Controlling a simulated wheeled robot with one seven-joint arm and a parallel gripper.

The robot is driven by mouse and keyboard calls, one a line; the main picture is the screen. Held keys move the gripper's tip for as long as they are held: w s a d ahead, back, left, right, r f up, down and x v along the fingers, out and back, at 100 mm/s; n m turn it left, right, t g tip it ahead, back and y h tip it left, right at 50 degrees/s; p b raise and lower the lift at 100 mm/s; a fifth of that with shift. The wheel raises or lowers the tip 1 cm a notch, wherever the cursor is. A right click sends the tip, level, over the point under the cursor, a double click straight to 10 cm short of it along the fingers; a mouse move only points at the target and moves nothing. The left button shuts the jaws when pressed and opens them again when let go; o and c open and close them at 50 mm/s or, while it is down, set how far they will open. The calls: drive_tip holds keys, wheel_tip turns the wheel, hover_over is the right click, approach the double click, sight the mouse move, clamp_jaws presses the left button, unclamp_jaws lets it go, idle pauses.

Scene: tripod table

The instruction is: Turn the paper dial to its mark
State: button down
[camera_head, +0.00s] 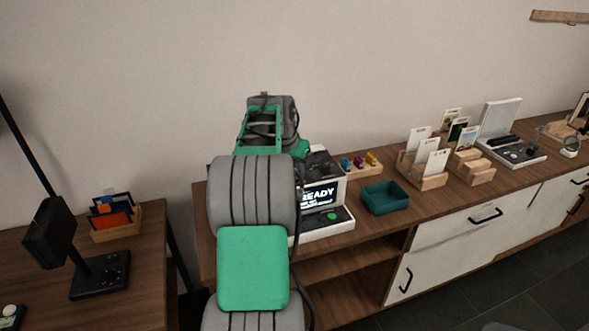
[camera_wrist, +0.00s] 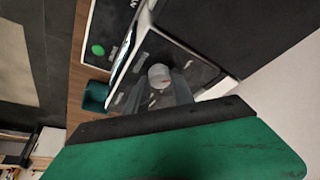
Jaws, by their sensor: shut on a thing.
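The machine with the dial is a white and dark box (camera_head: 322,160) on the long wooden counter, with a lit screen (camera_head: 319,195) reading "READY". My arm hides much of it in the head view. In the wrist view a round grey-white dial (camera_wrist: 159,76) with a small reddish mark stands on the machine's dark face (camera_wrist: 150,48). My gripper (camera_wrist: 157,88) is shut on this dial, one finger on each side. My fingers are hidden in the head view. I cannot make out the mark for the dial.
A green button (camera_head: 331,216) sits on the machine's front base. A teal tray (camera_head: 385,197) stands to its right, with a wooden block of small coloured items (camera_head: 361,164) behind. Wooden card holders (camera_head: 423,170) stand farther right. A separate table (camera_head: 143,240) is at the left.

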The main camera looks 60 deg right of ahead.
drive_tip(key=c, duration=1.1)
unclamp_jaws()
drive_tip(key=v, duration=0.8)
drive_tip(key=shift+w, duration=0.1)
